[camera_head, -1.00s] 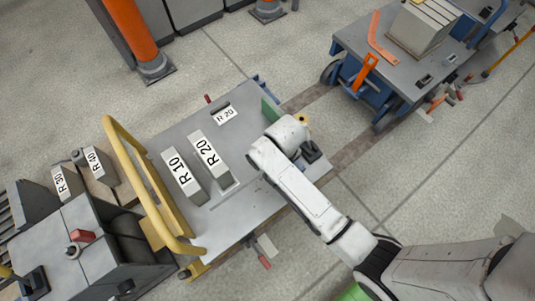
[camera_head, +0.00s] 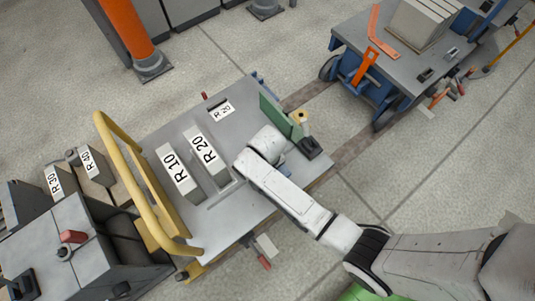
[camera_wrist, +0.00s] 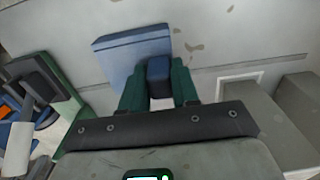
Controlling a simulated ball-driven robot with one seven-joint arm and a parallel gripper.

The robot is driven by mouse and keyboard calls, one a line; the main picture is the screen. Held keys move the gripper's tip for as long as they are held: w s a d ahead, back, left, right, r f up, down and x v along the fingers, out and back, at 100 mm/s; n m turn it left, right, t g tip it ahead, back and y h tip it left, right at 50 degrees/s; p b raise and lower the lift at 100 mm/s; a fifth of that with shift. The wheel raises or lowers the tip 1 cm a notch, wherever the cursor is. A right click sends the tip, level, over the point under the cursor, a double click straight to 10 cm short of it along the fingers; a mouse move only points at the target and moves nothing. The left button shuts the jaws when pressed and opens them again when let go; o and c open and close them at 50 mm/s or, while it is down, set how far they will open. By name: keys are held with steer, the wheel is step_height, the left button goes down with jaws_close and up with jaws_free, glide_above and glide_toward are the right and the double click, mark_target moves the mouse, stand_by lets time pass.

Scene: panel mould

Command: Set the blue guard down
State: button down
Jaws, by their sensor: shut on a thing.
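The blue guard (camera_wrist: 125,55) shows in the wrist view as a flat blue plate with a darker blue block on it. My gripper (camera_wrist: 158,80) has its green fingers on both sides of that block and is shut on it. In the head view my wrist covers most of the guard, and only a small blue patch (camera_head: 285,170) shows beside it. The guard is over the grey cart top (camera_head: 240,207), right of the R 20 block (camera_head: 207,155). I cannot tell whether it touches the surface.
The R 10 block (camera_head: 178,172) stands left of R 20. A green upright panel (camera_head: 276,114), a yellow spool (camera_head: 301,116) and a black block (camera_head: 310,148) are at the cart's right edge. A yellow rail (camera_head: 140,185) bounds the left. The cart's front strip is bare.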

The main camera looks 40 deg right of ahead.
steer(key=shift+f, duration=0.15)
steer(key=c, duration=0.8)
jaws_free()
steer(key=shift+c, duration=0.2)
step_height(320, 180, up, 12)
steer(key=p, duration=0.4)
steer(key=shift+r, duration=0.2)
steer(key=s+d+r, duration=0.3)
steer(key=s+d, duration=0.1)
steer(key=s, duration=0.4)
steer(key=s+d+r+t, duration=0.1)
steer(key=s+d+r, duration=0.3)
steer(key=s, duration=0.4)
steer(key=shift+s+r, duration=0.15)
steer(key=shift+s, duration=0.1)
